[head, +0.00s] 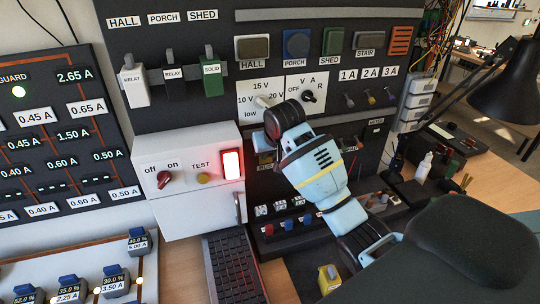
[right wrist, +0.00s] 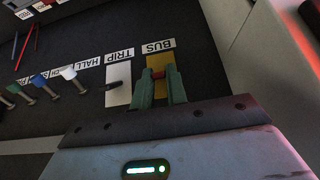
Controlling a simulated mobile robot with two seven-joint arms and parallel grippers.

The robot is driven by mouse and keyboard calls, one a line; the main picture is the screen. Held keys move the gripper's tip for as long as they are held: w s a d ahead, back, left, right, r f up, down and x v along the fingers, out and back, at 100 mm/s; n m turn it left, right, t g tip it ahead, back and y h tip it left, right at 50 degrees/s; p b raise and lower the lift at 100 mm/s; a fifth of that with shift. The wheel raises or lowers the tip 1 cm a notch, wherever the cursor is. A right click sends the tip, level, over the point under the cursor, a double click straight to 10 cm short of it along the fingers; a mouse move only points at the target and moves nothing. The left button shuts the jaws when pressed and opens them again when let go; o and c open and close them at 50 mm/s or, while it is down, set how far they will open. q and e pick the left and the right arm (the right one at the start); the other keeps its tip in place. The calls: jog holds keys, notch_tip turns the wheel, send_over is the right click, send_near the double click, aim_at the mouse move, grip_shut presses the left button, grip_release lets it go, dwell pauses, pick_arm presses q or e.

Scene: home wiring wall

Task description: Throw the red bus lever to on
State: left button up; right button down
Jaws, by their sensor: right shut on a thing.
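The red bus lever (right wrist: 158,74) shows as a small red piece between my right gripper's green fingers in the right wrist view. It stands on a yellow plate (right wrist: 167,63) under the BUS label (right wrist: 159,49). My right gripper (right wrist: 159,80) is shut on the lever. The fingers cover most of it, so I cannot tell its on or off position. In the head view my right arm reaches the dark panel from the lower right and hides the lever and fingertips. My left gripper is not in view.
Next to the bus plate is a white TRIP plate (right wrist: 118,84) with a dark lever. White, blue and green levers stand further left. In the head view, a white box (head: 188,180) with a lit red switch (head: 232,164) is left of my arm; a black lamp (head: 508,90) is right.

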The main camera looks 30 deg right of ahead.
jog(key=shift+w+g, duration=0.1)
jog(key=shift+g, duration=0.2)
jog(key=c, duration=1.4)
grip_release()
jog(key=shift+r, duration=0.1)
jog(key=d+v, duration=0.1)
jog(key=v, duration=0.6)
jog(key=shift+s+a+r, duration=0.2)
jog(key=shift+a+r, duration=0.1)
jog(key=shift+a, duration=0.25)
